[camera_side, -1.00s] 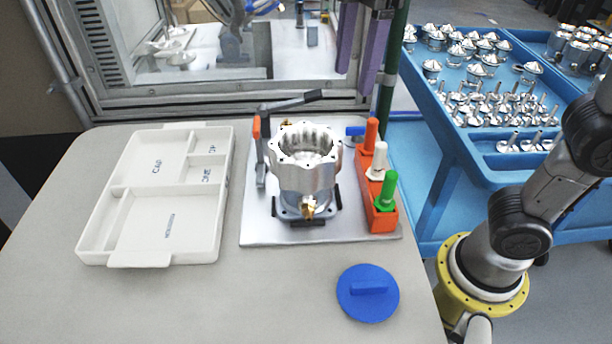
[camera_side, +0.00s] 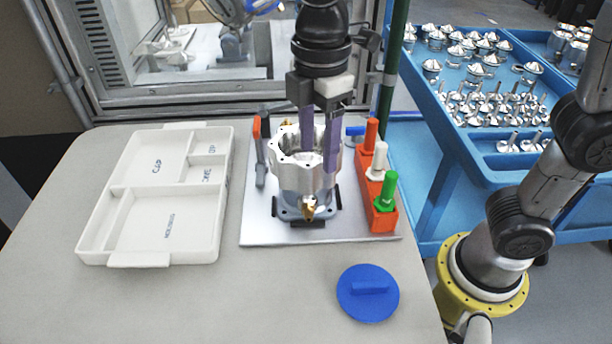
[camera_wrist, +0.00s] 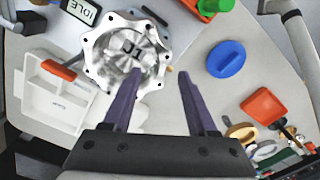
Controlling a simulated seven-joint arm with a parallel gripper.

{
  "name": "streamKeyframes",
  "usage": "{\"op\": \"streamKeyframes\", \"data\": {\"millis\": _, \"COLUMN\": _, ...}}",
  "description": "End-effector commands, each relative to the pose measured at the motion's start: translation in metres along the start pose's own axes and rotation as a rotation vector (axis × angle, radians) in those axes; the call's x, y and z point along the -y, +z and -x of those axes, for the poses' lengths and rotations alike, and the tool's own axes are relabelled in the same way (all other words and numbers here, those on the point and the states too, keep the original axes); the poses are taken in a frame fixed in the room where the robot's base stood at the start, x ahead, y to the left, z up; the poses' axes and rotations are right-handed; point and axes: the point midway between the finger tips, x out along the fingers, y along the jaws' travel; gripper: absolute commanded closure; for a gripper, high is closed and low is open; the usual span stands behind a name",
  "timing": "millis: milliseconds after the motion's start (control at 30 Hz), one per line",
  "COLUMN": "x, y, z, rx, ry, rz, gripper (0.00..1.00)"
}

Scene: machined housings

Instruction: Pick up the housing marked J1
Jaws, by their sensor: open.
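The silver housing (camera_side: 297,178) stands upright on the fixture plate, with a scalloped rim and open bore. In the wrist view, the housing (camera_wrist: 98,68) shows the mark J1 inside its bore. My gripper (camera_side: 319,160) comes down from above at the housing's right side, jaws open. In the wrist view, my gripper (camera_wrist: 160,73) has its left finger overlapping the bore and rim, and its right finger outside the rim. The fingers appear to straddle the right wall; contact cannot be told. My gripper hides part of the housing's rim in the side view.
A white sectioned tray (camera_side: 123,189) lies left. The fixture plate (camera_side: 262,232) carries a clamp lever (camera_side: 259,150) and an orange block (camera_side: 378,205) with coloured knobs close on the right. A blue disc (camera_side: 368,293) lies in front. A blue parts cart (camera_side: 440,170) stands right.

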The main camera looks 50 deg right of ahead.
Motion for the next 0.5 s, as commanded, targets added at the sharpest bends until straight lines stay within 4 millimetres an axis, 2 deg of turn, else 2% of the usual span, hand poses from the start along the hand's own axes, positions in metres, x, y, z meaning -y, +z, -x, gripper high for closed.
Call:
{"op": "streamKeyframes", "data": {"millis": 233, "x": 0.003, "y": 0.005, "z": -0.035, "rx": 0.003, "ry": -0.003, "rz": -0.001, "gripper": 0.42}}
{"op": "streamKeyframes", "data": {"millis": 500, "x": 0.003, "y": 0.005, "z": -0.046, "rx": 0.0, "ry": 0.0, "rz": 0.0, "gripper": 0.42}}
